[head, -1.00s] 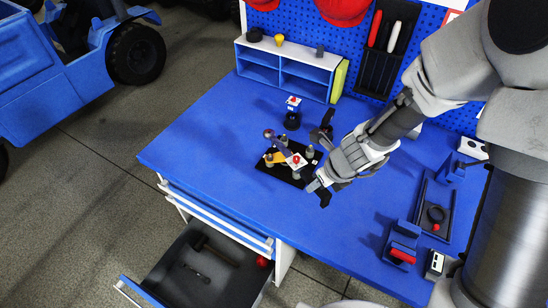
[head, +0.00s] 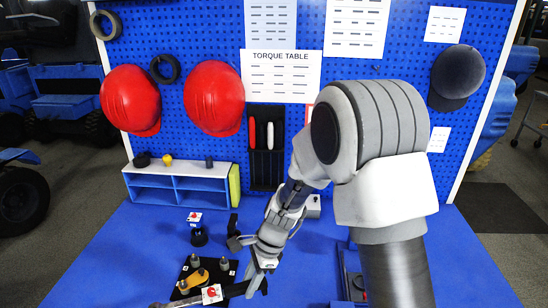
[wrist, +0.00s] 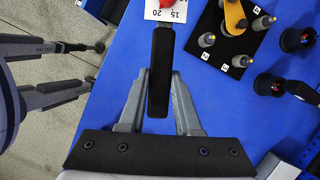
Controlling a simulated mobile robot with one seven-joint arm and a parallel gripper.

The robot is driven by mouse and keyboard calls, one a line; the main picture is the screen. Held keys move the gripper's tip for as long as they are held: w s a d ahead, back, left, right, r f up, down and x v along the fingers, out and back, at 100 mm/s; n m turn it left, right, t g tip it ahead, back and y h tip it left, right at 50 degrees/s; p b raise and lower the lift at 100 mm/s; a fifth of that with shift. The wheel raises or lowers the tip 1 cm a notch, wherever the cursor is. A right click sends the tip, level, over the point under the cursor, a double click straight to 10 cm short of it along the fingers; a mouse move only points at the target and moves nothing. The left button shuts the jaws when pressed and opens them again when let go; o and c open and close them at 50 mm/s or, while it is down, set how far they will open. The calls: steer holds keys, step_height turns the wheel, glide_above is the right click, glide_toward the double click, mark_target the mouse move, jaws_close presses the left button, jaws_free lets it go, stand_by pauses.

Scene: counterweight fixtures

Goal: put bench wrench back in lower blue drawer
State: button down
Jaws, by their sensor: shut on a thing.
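My gripper (head: 259,285) is shut on the handle. In the wrist view my gripper (wrist: 160,88) has a finger on each side of the handle. The blue bench top is below; whether the wrench touches it is hard to tell.
A black fixture plate (head: 226,267) with posts and a yellow arm stands close to the wrench. A blue shelf unit (head: 180,184) stands at the back. Grey floor (wrist: 85,25) shows left of the bench edge.

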steer(key=w+d+n+g+h, duration=0.1)
steer(key=d+n+h, duration=0.1)
steer(key=d+n, duration=0.5)
steer(key=w+d+r+n+g+h, duration=0.1)
steer(key=w+d+n+g+h, duration=0.1)
steer(key=d+n, duration=0.5)
steer(key=d, duration=0.6)
steer(key=shift+r+n, duration=0.15)
steer(key=shift+n, duration=0.15)
steer(key=shift+s+d, duration=0.1)
